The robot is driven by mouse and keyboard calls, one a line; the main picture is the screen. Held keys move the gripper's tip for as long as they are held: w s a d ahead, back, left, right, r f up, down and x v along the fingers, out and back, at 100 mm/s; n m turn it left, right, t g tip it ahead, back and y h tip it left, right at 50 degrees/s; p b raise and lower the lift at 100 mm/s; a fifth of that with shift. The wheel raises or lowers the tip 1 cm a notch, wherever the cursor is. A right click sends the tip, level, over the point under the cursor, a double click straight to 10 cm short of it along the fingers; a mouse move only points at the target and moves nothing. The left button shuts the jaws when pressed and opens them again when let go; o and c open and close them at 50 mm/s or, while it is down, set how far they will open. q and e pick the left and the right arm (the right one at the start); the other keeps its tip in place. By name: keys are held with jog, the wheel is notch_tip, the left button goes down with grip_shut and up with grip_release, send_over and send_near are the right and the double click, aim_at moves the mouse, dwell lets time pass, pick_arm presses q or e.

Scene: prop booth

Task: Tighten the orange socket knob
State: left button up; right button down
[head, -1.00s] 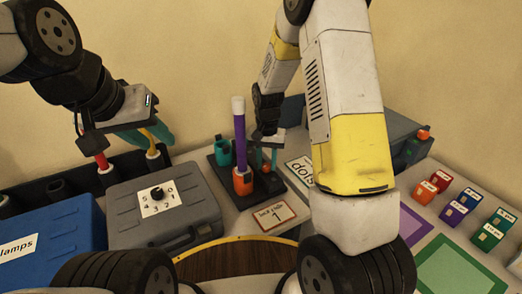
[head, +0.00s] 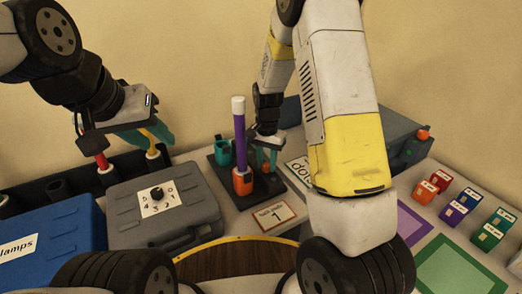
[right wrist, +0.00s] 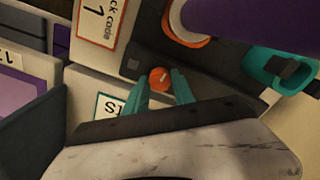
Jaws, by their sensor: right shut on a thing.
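The orange socket (head: 242,182) stands on a dark rack, with a purple tube (head: 239,135) with a white top upright in it. In the right wrist view, the purple tube (right wrist: 250,22) and the orange socket's rim (right wrist: 185,25) are at the top. The small round orange knob (right wrist: 159,79) with a pale mark lies between the teal fingertips of my right gripper (right wrist: 160,86), which is shut on it. In the head view, my right gripper (head: 266,155) is just right of the tube. My left gripper (head: 150,138) hangs above the back left; its finger gap is unclear.
A teal socket (head: 223,152) stands behind the orange one on the rack. A card reading 1 (head: 273,215) lies in front. Small coloured blocks (head: 460,208) stand right.

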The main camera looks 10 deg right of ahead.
aim_at(266, 165)
jog(key=c, duration=1.1)
grip_release()
jog(key=shift+o, duration=0.2)
jog(key=shift+r, duration=3.85)
